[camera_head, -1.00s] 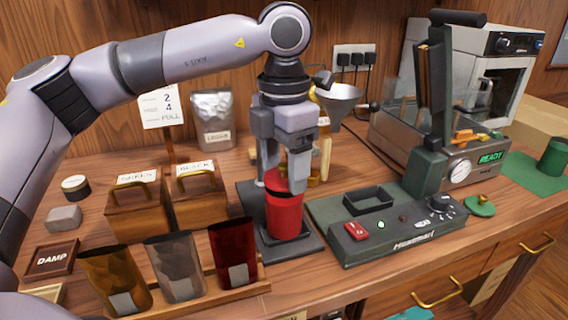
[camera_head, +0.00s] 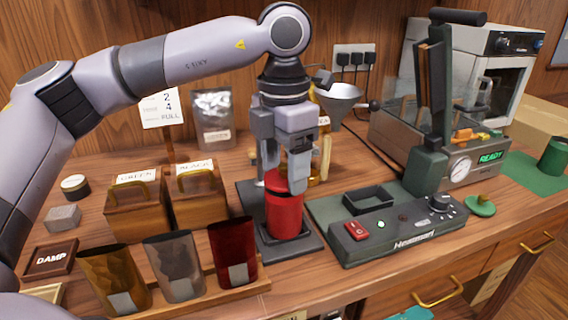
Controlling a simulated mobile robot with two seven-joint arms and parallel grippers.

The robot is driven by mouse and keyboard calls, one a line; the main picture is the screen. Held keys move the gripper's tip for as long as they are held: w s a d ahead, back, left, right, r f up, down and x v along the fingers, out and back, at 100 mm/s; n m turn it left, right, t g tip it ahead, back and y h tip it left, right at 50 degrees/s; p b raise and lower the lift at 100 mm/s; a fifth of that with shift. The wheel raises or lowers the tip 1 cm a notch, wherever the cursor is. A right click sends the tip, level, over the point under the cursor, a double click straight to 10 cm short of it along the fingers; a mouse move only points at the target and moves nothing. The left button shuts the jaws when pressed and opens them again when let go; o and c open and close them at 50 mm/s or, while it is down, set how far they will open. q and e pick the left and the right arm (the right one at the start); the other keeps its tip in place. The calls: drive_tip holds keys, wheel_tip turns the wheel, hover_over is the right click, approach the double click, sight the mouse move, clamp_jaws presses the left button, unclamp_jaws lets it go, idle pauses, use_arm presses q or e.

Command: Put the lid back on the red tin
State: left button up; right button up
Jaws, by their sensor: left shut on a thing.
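The red tin (camera_head: 284,217) stands upright on a dark square tray (camera_head: 306,245) near the middle of the counter. My left gripper (camera_head: 284,180) points down from above, directly over the tin's mouth, with its fingers at the rim. It is shut on the red lid (camera_head: 274,181), of which a part shows between the fingers at the tin's top. The fingers hide much of the lid, so I cannot tell whether it sits fully flat on the rim. My right gripper is not in view.
Two wooden boxes (camera_head: 136,212) stand to the left, and a rack with three pouches (camera_head: 232,252) is in front left. A funnel (camera_head: 338,92) is behind the gripper.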

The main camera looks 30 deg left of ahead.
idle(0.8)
use_arm(q)
drive_tip(key=o, duration=1.1)
drive_tip(key=shift+f, duration=0.1)
drive_tip(key=shift+o, duration=0.5)
drive_tip(key=shift+r+p, duration=2.65)
drive_tip(key=shift+r, duration=0.9)
clamp_jaws()
